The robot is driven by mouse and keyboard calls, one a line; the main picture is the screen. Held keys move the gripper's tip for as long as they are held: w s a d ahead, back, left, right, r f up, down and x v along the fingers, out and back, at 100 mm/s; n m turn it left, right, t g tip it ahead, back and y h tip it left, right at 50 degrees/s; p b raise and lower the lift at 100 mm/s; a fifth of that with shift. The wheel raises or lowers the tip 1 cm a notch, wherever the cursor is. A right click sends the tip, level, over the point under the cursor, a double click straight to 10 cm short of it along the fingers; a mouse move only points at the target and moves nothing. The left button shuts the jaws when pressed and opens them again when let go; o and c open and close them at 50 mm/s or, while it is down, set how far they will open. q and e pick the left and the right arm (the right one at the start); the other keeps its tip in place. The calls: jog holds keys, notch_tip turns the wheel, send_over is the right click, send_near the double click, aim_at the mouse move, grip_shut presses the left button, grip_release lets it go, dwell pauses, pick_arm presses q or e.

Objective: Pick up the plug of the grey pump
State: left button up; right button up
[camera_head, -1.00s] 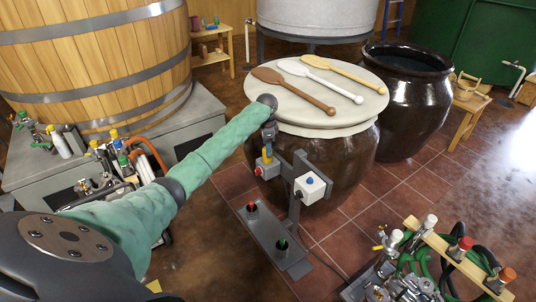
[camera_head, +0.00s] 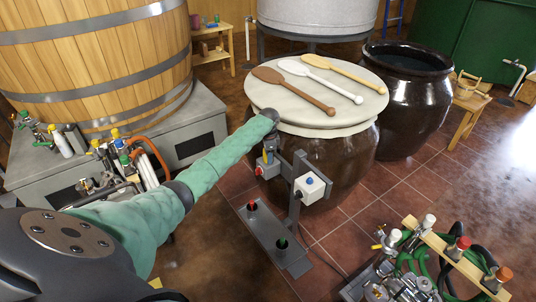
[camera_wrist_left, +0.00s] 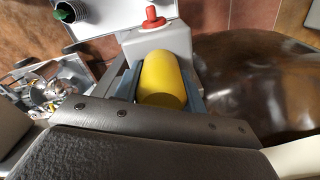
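A yellow plug-like cylinder (camera_wrist_left: 162,80) stands at a pale box with a red button (camera_wrist_left: 152,40) in the left wrist view. In the head view this box (camera_head: 266,172) is on the near side of the lidded brown jar (camera_head: 330,158). My left gripper (camera_head: 267,156) reaches down at the box and hides most of the yellow part. In the left wrist view its grey-blue fingers (camera_wrist_left: 163,88) lie on both sides of the yellow cylinder; whether they press on it I cannot tell. No grey pump is clearly recognisable. My right gripper is out of view.
A second white box with a blue button (camera_head: 309,187) is on the grey stand. A grey floor plate (camera_head: 272,238) carries a red and a green socket. Piping and valves (camera_head: 420,262) lie at lower right.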

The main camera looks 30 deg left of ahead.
pick_arm(q)
jog(key=c, duration=0.4)
